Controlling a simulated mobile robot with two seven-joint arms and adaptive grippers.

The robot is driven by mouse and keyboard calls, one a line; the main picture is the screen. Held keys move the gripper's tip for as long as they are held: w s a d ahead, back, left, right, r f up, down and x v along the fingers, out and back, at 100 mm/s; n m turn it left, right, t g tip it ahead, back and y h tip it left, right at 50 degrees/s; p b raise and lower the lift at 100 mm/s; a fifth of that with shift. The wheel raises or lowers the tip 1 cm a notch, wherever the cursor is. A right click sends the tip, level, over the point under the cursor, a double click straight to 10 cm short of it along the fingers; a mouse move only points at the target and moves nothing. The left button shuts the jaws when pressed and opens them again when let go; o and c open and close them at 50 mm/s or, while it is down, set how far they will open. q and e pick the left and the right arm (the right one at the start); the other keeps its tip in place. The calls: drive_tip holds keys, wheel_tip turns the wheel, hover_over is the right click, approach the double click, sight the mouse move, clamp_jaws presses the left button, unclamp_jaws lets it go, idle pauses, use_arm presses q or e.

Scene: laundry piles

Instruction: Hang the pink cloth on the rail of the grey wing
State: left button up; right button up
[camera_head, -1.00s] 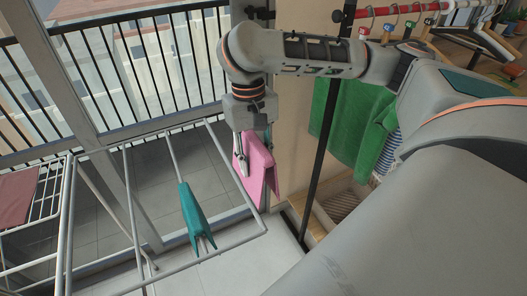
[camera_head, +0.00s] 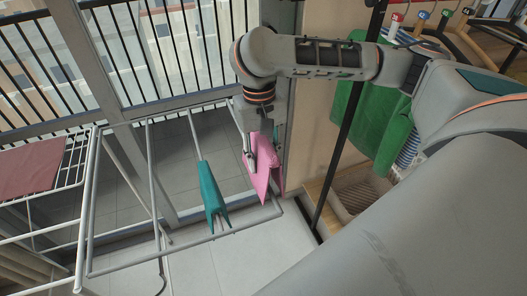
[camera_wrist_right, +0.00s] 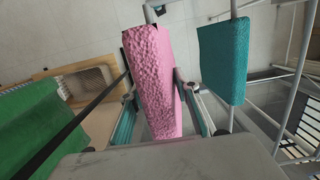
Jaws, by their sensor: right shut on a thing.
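The pink cloth (camera_head: 261,178) hangs folded from my right gripper (camera_head: 251,160), at the right side of the grey wing (camera_head: 161,246) in the head view. In the right wrist view the gripper (camera_wrist_right: 158,100) has a finger on either side of the pink cloth (camera_wrist_right: 153,75) and is shut on it. A grey rail end (camera_wrist_right: 153,14) shows at the cloth's far end there. I cannot tell whether the cloth rests on the rail. My left gripper is not in view.
A teal cloth (camera_head: 209,190) hangs on a neighbouring wing rail and also shows in the right wrist view (camera_wrist_right: 223,62). A dark red cloth (camera_head: 30,168) lies on the rack at left. A green garment (camera_head: 372,122) hangs behind a dark upright pole (camera_head: 340,135).

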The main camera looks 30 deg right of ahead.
drive_tip(key=shift+f, duration=1.55)
wheel_tip(320, 180, down, 7)
drive_tip(key=o, duration=1.2)
drive_tip(key=shift+o, duration=0.2)
drive_tip(key=r, duration=0.4)
drive_tip(key=w+r, duration=0.1)
drive_tip(key=r, duration=0.7)
drive_tip(key=shift+w+d, duration=0.15)
